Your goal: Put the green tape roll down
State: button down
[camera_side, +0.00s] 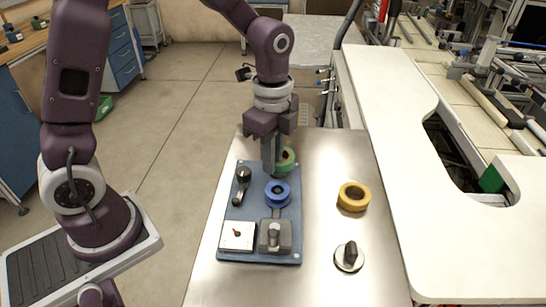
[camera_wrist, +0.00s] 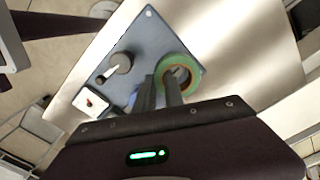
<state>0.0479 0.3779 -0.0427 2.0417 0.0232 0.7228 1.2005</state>
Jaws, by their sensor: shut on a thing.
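The green tape roll (camera_side: 289,158) is at the far right part of the blue-grey board, partly hidden by my gripper in the side view. My gripper (camera_side: 271,168) points down and is shut on the roll's left side. In the wrist view the green roll (camera_wrist: 176,59) shows as a ring at the fingertips (camera_wrist: 160,88), with one finger reaching over its hole. I cannot tell whether the roll touches the board.
The board (camera_side: 237,212) also holds a black-handled lever (camera_side: 242,184), a white dial box (camera_side: 237,235) and a grey block with a knob (camera_side: 275,236). A yellow tape roll (camera_side: 353,197) and a black-knobbed disc (camera_side: 349,257) lie on the metal table (camera_side: 325,160). The table's right far area is clear.

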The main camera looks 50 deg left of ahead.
jog(key=shift+f, duration=0.3)
jog(key=shift+f, duration=0.3)
jog(key=c, duration=1.4)
grip_release()
jog(key=shift+c, duration=0.2)
notch_tip(320, 180, up, 12)
jog(key=s+a+r+n+t, duration=0.1)
jog(key=s+n+t, duration=0.1)
jog(key=s+n, duration=0.5)
jog(key=s+a+r+n+t, duration=0.1)
jog(key=s+r+n+t, duration=0.1)
jog(key=s+n, duration=0.6)
jog(key=s+t, duration=0.1)
jog(key=s, duration=0.1)
jog(key=shift+s+a+t, duration=0.3)
jog(key=shift+s+a, duration=0.05)
jog(key=shift+s, duration=0.05)
